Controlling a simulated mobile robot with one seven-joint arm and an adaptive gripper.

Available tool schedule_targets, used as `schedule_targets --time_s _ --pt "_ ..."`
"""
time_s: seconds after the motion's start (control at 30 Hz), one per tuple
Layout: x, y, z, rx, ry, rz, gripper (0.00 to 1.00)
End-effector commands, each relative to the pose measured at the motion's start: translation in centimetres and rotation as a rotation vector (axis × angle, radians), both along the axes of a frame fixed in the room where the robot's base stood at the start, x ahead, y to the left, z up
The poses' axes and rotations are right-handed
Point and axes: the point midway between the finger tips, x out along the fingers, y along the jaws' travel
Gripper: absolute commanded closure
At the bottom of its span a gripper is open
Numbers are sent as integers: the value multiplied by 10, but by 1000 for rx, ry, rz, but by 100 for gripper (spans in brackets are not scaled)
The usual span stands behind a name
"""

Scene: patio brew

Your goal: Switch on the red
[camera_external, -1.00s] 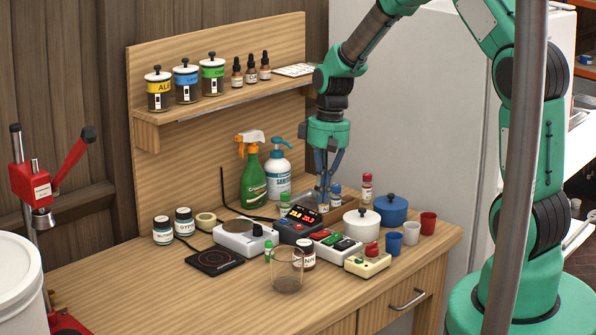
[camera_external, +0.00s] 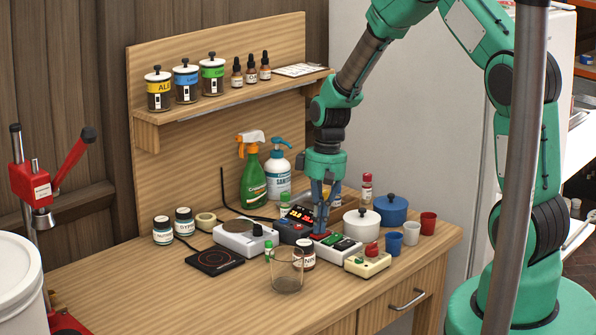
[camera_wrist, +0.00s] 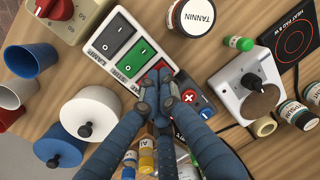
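A white switch strip (camera_external: 337,252) lies on the bench among other devices. It carries a black switch (camera_wrist: 114,37), a green switch (camera_wrist: 135,58) and a red switch (camera_wrist: 157,69) in a row. The red switch is at the end nearest my gripper and is partly hidden by the fingertips. My gripper (camera_external: 320,229) points down over the red end of the strip; in the wrist view its fingertips (camera_wrist: 161,90) are close together with nothing held. They are at or just above the red switch; I cannot tell if they touch. The red switch's position is unclear.
A dark controller (camera_external: 290,232) with a lit display stands left of the strip. A cream box with a red knob (camera_external: 371,250), a white pot (camera_external: 361,224), a glass beaker (camera_external: 287,271) and a tannin jar (camera_wrist: 194,17) are close by. The bench's front left is clear.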

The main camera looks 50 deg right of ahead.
Motion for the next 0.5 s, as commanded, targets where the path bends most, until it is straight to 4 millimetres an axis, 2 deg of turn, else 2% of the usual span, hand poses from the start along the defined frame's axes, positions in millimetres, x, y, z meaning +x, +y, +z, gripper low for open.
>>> schedule_targets --time_s 0.13,0.5 --pt "-1 5 -9 1 3 1 100" --pt "-1 2 -9 0 1 -1 100"
